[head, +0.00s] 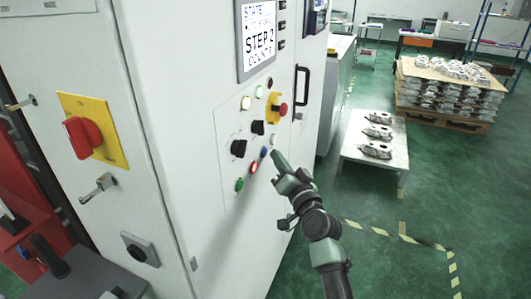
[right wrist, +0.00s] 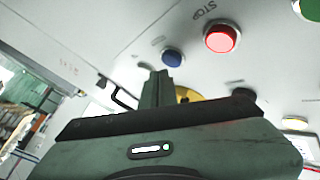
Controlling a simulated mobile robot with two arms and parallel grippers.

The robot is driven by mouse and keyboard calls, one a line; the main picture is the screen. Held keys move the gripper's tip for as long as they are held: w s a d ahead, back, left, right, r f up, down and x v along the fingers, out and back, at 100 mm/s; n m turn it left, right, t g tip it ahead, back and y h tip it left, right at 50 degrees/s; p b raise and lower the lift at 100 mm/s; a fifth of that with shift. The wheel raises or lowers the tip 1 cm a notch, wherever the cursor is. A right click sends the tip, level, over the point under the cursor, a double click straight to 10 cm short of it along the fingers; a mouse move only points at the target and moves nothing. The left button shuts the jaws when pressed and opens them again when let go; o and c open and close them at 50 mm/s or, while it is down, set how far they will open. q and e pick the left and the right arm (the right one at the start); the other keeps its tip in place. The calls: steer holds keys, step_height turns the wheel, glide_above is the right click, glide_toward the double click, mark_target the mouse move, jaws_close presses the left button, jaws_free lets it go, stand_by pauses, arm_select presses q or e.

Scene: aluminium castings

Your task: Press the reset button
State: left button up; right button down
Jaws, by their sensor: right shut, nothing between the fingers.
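The control panel (head: 247,140) on the white cabinet carries several buttons. A blue button (head: 264,152) sits at its lower right, beside a lit red button (head: 254,167). In the right wrist view the blue button (right wrist: 172,57) is next to the red button (right wrist: 221,37) marked STOP. No reset label is readable. My right gripper (head: 276,155) is shut and empty, its tip just right of the blue button in the head view. In the right wrist view its fingers (right wrist: 157,82) point up close to the blue button; I cannot tell whether they touch it. My left gripper is not in view.
A green button (head: 239,185) and black knobs (head: 238,148) are close by on the panel. A red emergency stop (head: 282,109) on yellow is above. A white table (head: 370,158) with castings stands to the right. The green floor is open at lower right.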

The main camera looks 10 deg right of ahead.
steer(key=shift+s+d, duration=0.7)
steer(key=shift+d, duration=0.35)
steer(key=shift+s+d, duration=0.7)
steer(key=shift+d, duration=0.35)
